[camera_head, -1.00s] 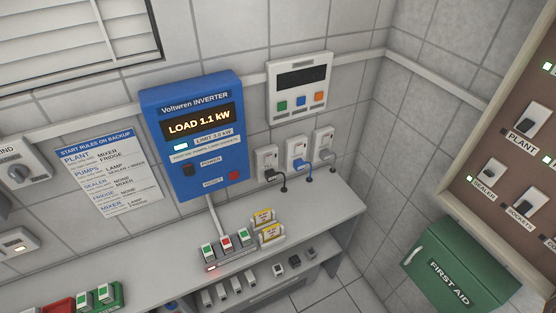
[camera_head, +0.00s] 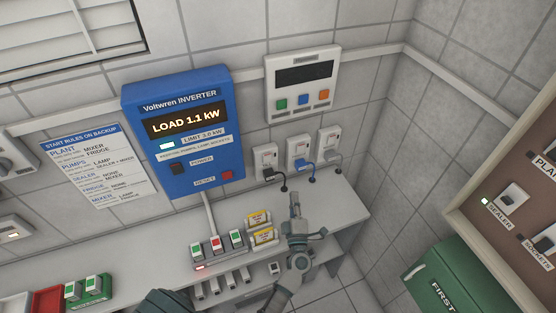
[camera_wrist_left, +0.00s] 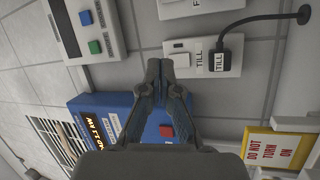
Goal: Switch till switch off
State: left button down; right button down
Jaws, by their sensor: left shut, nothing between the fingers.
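The till socket (camera_wrist_left: 204,46), a white wall plate labelled TILL with a black plug in it, is at upper middle in the left wrist view. In the head view it is the leftmost (camera_head: 264,152) of three wall sockets. My left gripper (camera_wrist_left: 167,68) is shut and empty, its fingertips beside the plate's end away from the plug and overlapping it in the picture. In the head view the gripper (camera_head: 295,198) points up below the sockets. My right gripper is out of view.
A blue inverter (camera_head: 216,150) reading LOAD 1.1 kW hangs left of the sockets, a white control panel (camera_head: 326,76) above them. Yellow "do not turn on" signs (camera_head: 259,218) and switches (camera_head: 215,243) stand on the shelf (camera_head: 338,205). A green first-aid box (camera_head: 440,270) is at right.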

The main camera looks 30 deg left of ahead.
aim_at(268, 157)
pick_arm(q)
jog(key=a+n+g+y, duration=0.1)
jog(key=n, duration=0.1)
jog(key=n+g+y, duration=0.1)
jog(key=n+g, duration=0.1)
jog(key=a+r+n+g+y, duration=0.1)
jog(key=n+g+y, duration=0.1)
jog(key=n, duration=0.1)
jog(key=shift+s+a, duration=0.35)
jog(key=shift+s, duration=0.05)
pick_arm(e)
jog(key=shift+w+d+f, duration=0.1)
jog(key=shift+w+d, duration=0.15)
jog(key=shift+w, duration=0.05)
pick_arm(q)
jog(key=shift+a, duration=0.1)
